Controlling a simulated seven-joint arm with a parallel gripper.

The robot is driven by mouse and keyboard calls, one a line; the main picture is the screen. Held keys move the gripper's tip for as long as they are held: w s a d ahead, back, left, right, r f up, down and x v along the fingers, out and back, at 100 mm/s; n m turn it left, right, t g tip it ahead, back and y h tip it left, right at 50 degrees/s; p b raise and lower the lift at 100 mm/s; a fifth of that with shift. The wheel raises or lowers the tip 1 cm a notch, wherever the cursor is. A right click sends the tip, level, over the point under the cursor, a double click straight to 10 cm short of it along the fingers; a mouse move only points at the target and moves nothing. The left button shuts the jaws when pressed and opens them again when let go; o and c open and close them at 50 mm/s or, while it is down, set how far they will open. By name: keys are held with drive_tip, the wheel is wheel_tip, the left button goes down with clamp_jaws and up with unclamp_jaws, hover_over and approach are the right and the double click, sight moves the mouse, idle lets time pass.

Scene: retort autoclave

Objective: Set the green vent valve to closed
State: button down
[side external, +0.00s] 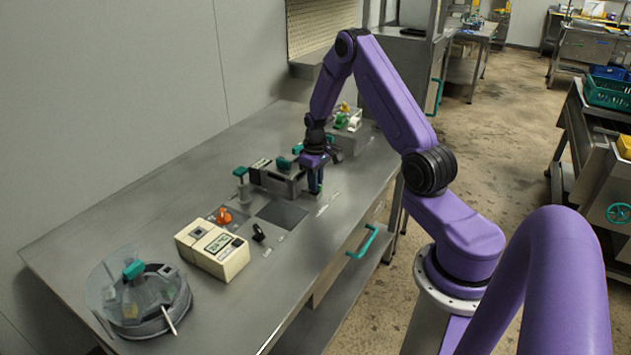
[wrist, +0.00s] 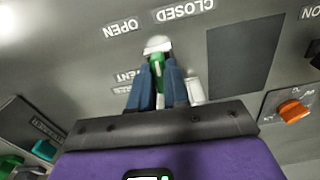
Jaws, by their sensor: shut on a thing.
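The green vent valve (wrist: 157,61) shows in the wrist view as a green lever with a white end. My gripper (wrist: 159,78) has its two blue fingers on either side of the lever and is shut on it. The lever's white end lies between the printed OPEN label at upper left and the CLOSED label at upper right. In the side external view my gripper (side external: 315,188) is low over the bench beside a grey box-like fixture, and I cannot make out the valve there.
An orange knob (wrist: 294,111) and a dark square plate (wrist: 238,57) lie to the right in the wrist view. On the bench (side external: 110,215), a cream box with a display (side external: 212,248) and a round clear-lidded vessel (side external: 150,312) stand toward the near left.

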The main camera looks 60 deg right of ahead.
drive_tip(key=m, duration=0.6)
idle(0.7)
drive_tip(key=c, duration=1.1)
unclamp_jaws()
wheel_tip(320, 180, up, 18)
drive_tip(key=shift+f, duration=0.25)
